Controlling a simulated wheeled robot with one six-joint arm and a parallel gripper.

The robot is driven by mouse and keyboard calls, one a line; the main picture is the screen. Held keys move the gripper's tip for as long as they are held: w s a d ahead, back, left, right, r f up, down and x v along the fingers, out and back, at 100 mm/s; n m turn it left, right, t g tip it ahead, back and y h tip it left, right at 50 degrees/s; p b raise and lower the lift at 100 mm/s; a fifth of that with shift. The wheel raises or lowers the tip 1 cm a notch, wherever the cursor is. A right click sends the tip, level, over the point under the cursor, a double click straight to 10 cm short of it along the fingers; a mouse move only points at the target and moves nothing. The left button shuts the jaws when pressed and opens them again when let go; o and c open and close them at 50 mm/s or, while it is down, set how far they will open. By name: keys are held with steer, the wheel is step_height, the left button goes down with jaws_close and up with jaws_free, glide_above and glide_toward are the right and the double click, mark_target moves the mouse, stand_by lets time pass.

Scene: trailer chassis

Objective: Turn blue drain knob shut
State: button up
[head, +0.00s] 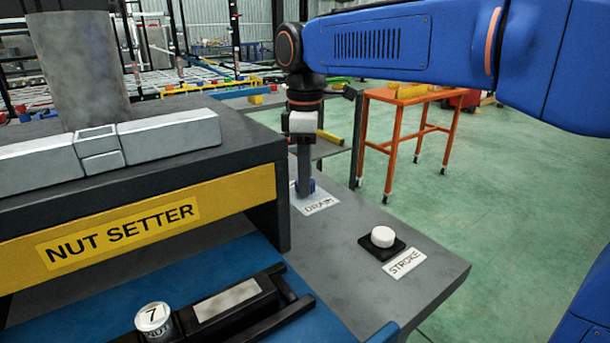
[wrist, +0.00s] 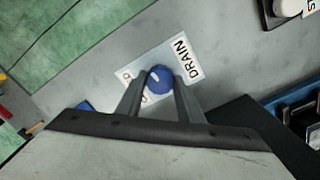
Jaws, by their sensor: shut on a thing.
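The blue drain knob (wrist: 159,79) sits on a white label marked DRAIN (wrist: 186,60) on the grey bench top. My gripper (wrist: 160,92) points down over the knob, with one finger on each side of it, shut on it in the wrist view. In the head view my gripper (head: 304,182) reaches down to the knob (head: 309,187), which is partly hidden behind the fingers. The DRAIN label (head: 318,203) shows in front of it. The knob's turned position cannot be told clearly.
The NUT SETTER machine (head: 150,228) stands close to the left of my gripper. A white STROKE button (head: 382,237) on a black base is nearer on the bench (head: 432,268). An orange table (head: 410,98) stands behind. Green floor to the right is open.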

steer(key=n, duration=0.4)
steer(key=shift+n, duration=0.3)
steer(key=n, duration=0.3)
steer(key=shift+n, duration=0.4)
steer(key=n, duration=0.4)
steer(key=shift+n, duration=2.1)
steer(key=o, duration=1.1)
steer(key=shift+c, duration=0.2)
